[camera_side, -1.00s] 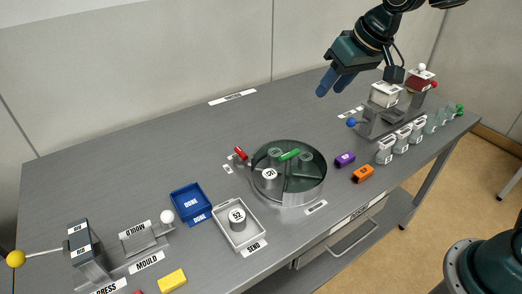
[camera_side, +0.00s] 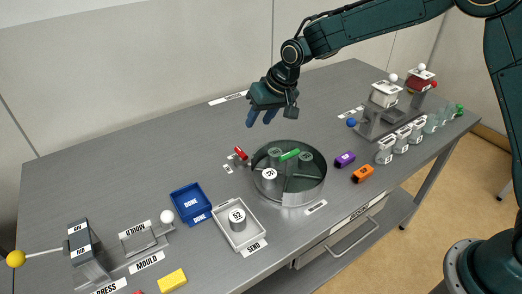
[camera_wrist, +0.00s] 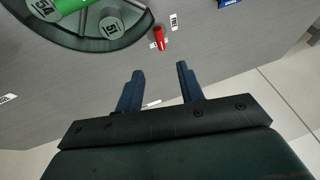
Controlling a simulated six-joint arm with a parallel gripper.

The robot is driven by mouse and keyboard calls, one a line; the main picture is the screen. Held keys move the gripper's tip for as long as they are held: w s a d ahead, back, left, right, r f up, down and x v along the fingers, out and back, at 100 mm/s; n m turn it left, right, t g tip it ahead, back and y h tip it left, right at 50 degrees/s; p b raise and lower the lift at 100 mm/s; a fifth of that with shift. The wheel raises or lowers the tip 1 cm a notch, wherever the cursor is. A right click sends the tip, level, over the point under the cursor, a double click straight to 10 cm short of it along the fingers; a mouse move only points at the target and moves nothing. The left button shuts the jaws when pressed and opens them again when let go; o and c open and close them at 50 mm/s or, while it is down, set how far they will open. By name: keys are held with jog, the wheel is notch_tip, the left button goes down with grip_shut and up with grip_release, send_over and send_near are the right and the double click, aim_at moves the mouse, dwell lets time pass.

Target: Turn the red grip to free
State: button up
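The red grip (camera_side: 241,153) sits at the left rim of the round grey drum, between two small white labels on the table. It also shows in the wrist view (camera_wrist: 159,39), just above the gap between my fingers. My gripper (camera_side: 262,116) is above the table, behind and a little right of the red grip, clear of it. In the wrist view its two blue fingers (camera_wrist: 160,82) are apart with nothing between them.
A blue tray (camera_side: 187,188) and a white SEND tray (camera_side: 256,240) stand in front left of the drum. Purple (camera_side: 344,159) and orange (camera_side: 362,174) blocks lie to its right. The table behind the grip is clear.

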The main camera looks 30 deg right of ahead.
aim_at(242, 151)
jog(key=shift+w+f, duration=0.1)
jog(key=shift+f, duration=0.05)
jog(key=shift+x, duration=6.75)
jog(key=shift+c, duration=0.2)
grip_shut()
